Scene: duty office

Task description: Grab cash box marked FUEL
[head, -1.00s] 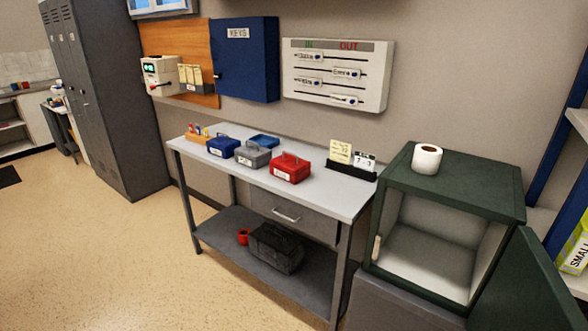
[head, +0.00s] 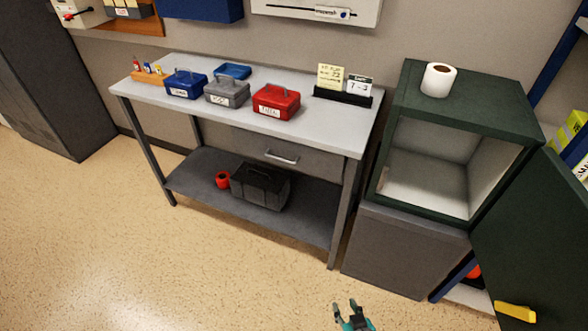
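Three small cash boxes with top handles stand in a row on the grey workbench (head: 330,133) in the head view. They are a blue box (head: 184,84), a grey box (head: 227,92) and a red box (head: 276,102). Each has a white label on its front, but the lettering is too small and blurred for me to read, so I cannot tell which says FUEL. My gripper (head: 346,304) is at the bottom edge, low in front of the bench and far from the boxes. Its fingers are apart with nothing between them.
A blue tray (head: 233,71), an orange holder (head: 150,77) and a card stand (head: 342,96) share the bench. A black case (head: 260,187) and red mug (head: 222,179) sit on the lower shelf. An open green safe (head: 470,110) stands right. The floor in front is clear.

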